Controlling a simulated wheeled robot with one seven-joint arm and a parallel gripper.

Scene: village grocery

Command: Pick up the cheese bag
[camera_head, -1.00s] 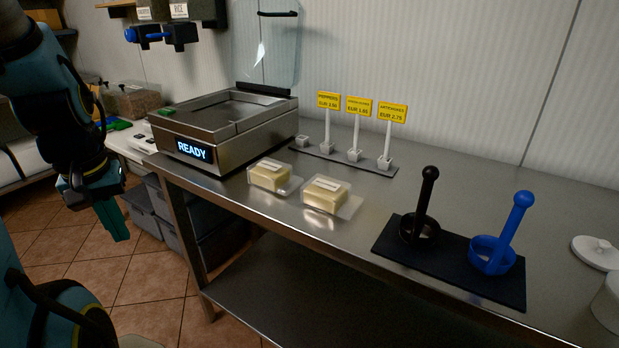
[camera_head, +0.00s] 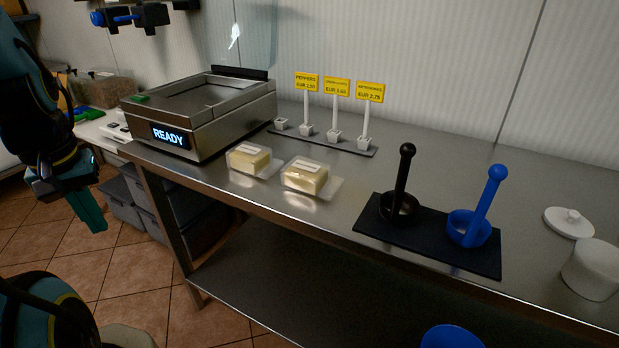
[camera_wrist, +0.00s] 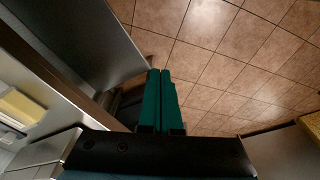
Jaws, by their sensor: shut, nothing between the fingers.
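Two clear bags with pale yellow cheese blocks lie on the steel counter (camera_head: 330,225). The left cheese bag (camera_head: 249,159) is just right of the sealing machine, and the right cheese bag (camera_head: 305,177) lies a little nearer the counter's front edge. My gripper (camera_head: 99,226) has teal fingers and hangs down left of the counter, over the tiled floor, well apart from both bags. In the wrist view the gripper's fingers (camera_wrist: 160,75) are pressed together with nothing between them, pointing over floor tiles.
The steel machine (camera_head: 200,112) shows READY. Behind the bags stand price signs (camera_head: 336,88) on a dark strip. A black mat (camera_head: 425,250) holds a black and a blue ladle-like tool. Grey bins (camera_head: 120,200) sit below left.

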